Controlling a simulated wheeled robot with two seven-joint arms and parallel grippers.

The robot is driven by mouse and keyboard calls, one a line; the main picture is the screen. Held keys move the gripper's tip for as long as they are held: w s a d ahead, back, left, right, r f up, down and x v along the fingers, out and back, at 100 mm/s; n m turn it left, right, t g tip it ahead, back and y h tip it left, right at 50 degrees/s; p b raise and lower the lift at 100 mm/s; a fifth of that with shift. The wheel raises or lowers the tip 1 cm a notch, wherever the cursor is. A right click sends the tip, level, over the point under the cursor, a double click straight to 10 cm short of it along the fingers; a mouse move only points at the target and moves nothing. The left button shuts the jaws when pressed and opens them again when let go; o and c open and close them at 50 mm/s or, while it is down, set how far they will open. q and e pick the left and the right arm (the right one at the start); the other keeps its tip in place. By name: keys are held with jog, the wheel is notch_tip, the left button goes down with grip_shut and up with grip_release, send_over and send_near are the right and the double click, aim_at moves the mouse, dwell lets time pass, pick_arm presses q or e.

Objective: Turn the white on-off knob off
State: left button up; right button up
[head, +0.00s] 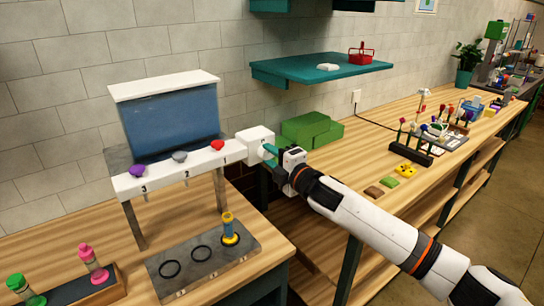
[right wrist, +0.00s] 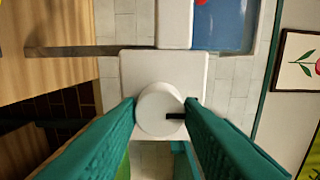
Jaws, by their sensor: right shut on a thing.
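The white on-off knob (right wrist: 153,108) is a round disc with a black mark that points right in the right wrist view. It sits on a white box (head: 255,140) at the right end of the dispenser rail; the box also shows in the wrist view (right wrist: 135,68). My right gripper (head: 271,153) reaches the box from the right, and its teal fingers are shut on the knob, one on each side. In the head view the fingers mostly hide the knob. My left gripper is not in view.
The dispenser (head: 172,124) has purple, grey and red knobs along its white rail. Below it, a grey plate (head: 208,262) has ring marks and a yellow-and-blue bottle (head: 229,228). A teal shelf (head: 320,70) hangs above.

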dwell(0.3)
jog(key=o, duration=1)
jog(key=shift+s, duration=0.1)
jog(key=shift+b+v, duration=1.45)
jog(key=shift+v, duration=4.5)
